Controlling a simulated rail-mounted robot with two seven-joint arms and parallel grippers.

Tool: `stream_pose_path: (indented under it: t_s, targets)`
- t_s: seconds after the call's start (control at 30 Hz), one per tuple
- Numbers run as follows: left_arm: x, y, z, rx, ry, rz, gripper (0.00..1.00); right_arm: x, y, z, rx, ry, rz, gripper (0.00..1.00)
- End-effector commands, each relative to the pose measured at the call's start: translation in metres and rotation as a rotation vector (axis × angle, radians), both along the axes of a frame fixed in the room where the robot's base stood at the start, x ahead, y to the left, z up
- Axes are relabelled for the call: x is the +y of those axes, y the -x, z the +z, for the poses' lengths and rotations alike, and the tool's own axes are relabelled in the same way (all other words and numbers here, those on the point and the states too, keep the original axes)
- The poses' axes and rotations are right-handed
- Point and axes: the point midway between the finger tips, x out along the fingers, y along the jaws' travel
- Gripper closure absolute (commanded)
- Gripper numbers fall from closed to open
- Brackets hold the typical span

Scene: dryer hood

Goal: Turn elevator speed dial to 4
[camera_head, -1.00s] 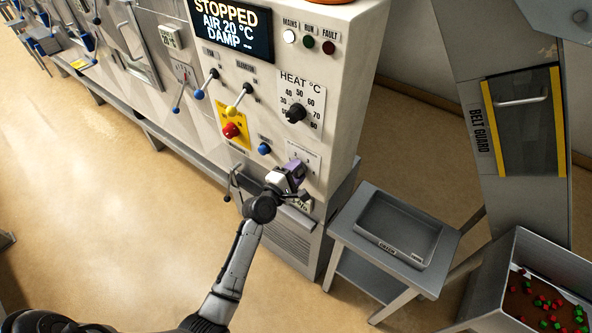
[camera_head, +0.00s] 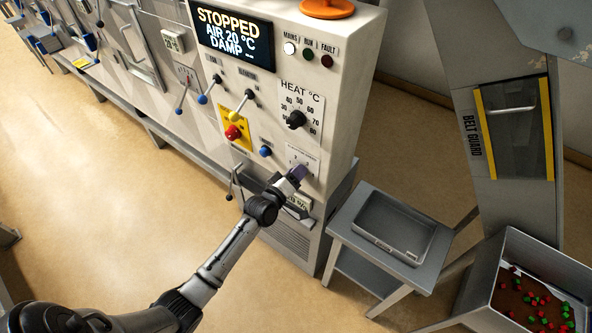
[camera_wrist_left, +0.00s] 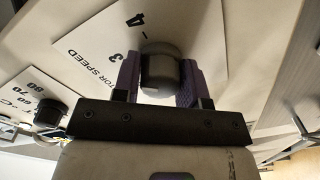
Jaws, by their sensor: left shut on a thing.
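The elevator speed dial (camera_wrist_left: 160,72) is a dark round knob on a white plate (camera_wrist_left: 98,38) in the left wrist view. The plate shows "3", "4" and part of the word "SPEED". My left gripper (camera_wrist_left: 160,80) is shut on the dial, with its purple fingers on either side of it. Which number the dial points to cannot be told. My right gripper is not in view.
Above is the heat dial (camera_head: 296,120), with a red button (camera_head: 233,132) and a blue button (camera_head: 265,151) to its left. The display (camera_head: 234,37) reads STOPPED. A grey tray (camera_head: 362,240) stands on a small table right of the cabinet.

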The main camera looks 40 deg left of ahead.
Motion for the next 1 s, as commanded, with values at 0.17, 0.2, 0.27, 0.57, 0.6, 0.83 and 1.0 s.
stream_pose_path:
  t_s: [0.17,0.2,0.27,0.57,0.6,0.83,1.0]
  targets:
    - [0.000,0.000,0.003,0.009,-0.169,-0.001,0.85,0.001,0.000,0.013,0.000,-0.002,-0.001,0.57]
    - [0.000,0.000,0.003,0.013,-0.207,-0.001,0.85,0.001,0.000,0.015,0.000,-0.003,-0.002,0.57]
    - [0.000,0.000,0.003,0.016,-0.263,-0.001,0.85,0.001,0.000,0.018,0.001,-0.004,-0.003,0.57]
    - [0.000,0.000,0.002,0.029,-0.543,0.000,0.85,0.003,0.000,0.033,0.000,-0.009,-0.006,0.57]
    - [0.000,0.000,0.002,0.032,-0.576,-0.001,0.85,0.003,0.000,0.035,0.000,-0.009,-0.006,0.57]
    - [0.000,0.000,0.002,0.040,-0.753,0.000,0.85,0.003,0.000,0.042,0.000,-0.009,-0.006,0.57]
    - [-0.001,0.000,0.001,0.045,-0.849,0.000,0.85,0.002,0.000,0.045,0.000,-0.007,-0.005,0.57]
